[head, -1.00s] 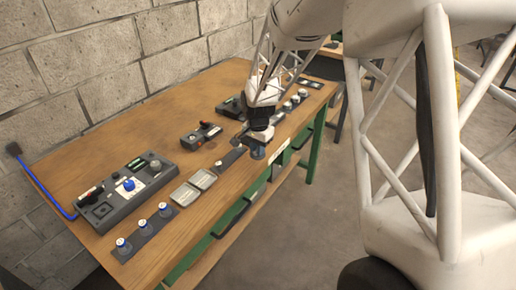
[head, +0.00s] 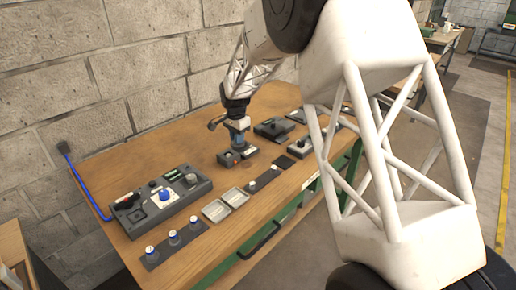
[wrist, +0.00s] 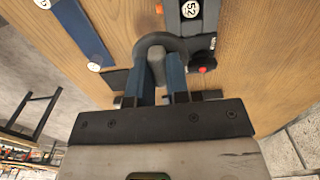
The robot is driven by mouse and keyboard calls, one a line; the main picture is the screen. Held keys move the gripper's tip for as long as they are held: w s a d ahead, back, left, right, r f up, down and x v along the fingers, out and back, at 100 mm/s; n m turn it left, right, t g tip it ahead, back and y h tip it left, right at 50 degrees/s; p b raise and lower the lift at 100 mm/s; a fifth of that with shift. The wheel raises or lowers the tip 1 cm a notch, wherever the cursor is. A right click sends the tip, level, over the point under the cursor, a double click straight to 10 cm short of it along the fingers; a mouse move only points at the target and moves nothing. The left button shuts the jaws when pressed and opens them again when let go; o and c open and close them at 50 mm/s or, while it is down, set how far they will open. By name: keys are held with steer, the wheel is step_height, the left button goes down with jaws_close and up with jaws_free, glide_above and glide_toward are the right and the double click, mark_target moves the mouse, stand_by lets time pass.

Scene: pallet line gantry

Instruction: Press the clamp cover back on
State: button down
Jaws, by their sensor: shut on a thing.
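My gripper (head: 238,139) points down over a small dark grey unit (head: 229,159) with a red button on the wooden bench. In the wrist view its blue fingers (wrist: 159,84) are shut on a grey block-like part with a dark rounded rim (wrist: 155,42), seemingly the clamp cover. The dark unit (wrist: 199,35), with a round label reading 52 and the red button, lies just beyond and right of the held part. The rim overlaps the unit's near edge in the picture. I cannot tell whether they touch. The cover's underside is hidden.
A larger control box (head: 160,200) with a blue knob stands at the left. Along the front edge are a strip with blue-and-white knobs (head: 174,237), two shallow trays (head: 215,210) and a dark strip (head: 264,180). Another dark device (head: 273,129) stands behind right.

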steer(key=a, duration=0.1)
steer(key=w+a, duration=0.1)
steer(key=a, duration=0.2)
steer(key=shift+w+a+r, duration=0.1)
steer(key=shift+w+r, duration=0.3)
steer(key=shift+f, duration=0.15)
steer(key=shift+f, duration=3.05)
steer(key=shift+f, duration=0.2)
stand_by(0.5)
steer(key=c, duration=0.5)
jaws_free()
steer(key=shift+c, duration=0.2)
steer(key=shift+r, duration=0.2)
step_height(320, 180, up, 7)
steer(key=shift+f, duration=0.2)
stand_by(1.0)
